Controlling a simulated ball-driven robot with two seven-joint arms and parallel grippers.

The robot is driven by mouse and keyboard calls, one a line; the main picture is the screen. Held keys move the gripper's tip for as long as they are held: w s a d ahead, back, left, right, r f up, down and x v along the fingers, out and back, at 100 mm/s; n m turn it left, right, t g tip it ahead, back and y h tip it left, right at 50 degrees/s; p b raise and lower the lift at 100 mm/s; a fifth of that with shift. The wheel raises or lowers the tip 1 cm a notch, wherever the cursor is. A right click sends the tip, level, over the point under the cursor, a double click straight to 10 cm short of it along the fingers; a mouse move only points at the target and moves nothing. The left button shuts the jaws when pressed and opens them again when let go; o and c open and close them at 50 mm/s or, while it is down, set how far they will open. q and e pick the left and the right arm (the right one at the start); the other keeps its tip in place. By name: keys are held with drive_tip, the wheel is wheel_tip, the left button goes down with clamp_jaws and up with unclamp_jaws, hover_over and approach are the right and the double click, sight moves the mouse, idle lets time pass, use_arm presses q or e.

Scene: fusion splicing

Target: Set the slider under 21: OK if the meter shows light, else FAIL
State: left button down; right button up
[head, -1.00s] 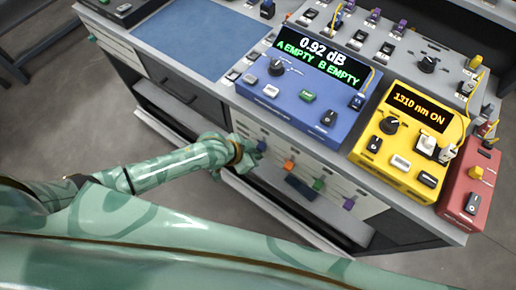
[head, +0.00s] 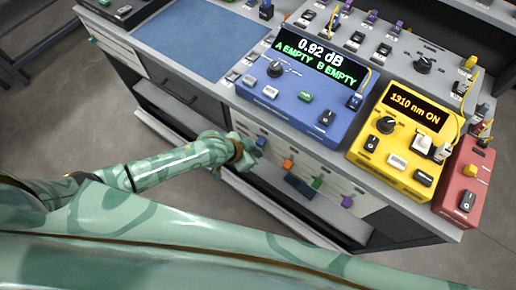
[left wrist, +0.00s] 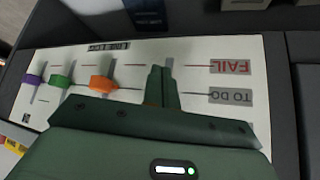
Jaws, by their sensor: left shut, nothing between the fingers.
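A white slider panel (head: 330,190) on the cabinet front carries a blue knob (head: 261,142), an orange knob (head: 288,163), a green knob (head: 317,183) and a purple knob (head: 347,201). My left gripper (head: 246,152) is shut and empty close beside the blue knob. In the left wrist view its fingers (left wrist: 162,86) lie over the slider track by the FAIL label (left wrist: 231,66) and the TO DO label (left wrist: 231,96), hiding that knob. I cannot tell whether they touch it. The blue meter (head: 300,92) reads 0.92 dB, A EMPTY, B EMPTY. My right gripper is not in view.
A yellow unit (head: 395,160) reads 1310 nm ON, with a red unit (head: 464,182) beside it. A blue mat (head: 193,38) lies on the bench top. Open floor (head: 50,120) shows left of the cabinet.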

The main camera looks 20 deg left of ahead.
use_arm(q)
drive_tip(key=s+a+p, duration=0.2)
drive_tip(key=s+p, duration=0.1)
drive_tip(key=s, duration=0.3)
drive_tip(key=shift+s+a+f, duration=0.2)
drive_tip(key=shift+s+f, duration=0.05)
drive_tip(key=shift+s, duration=0.05)
idle(0.7)
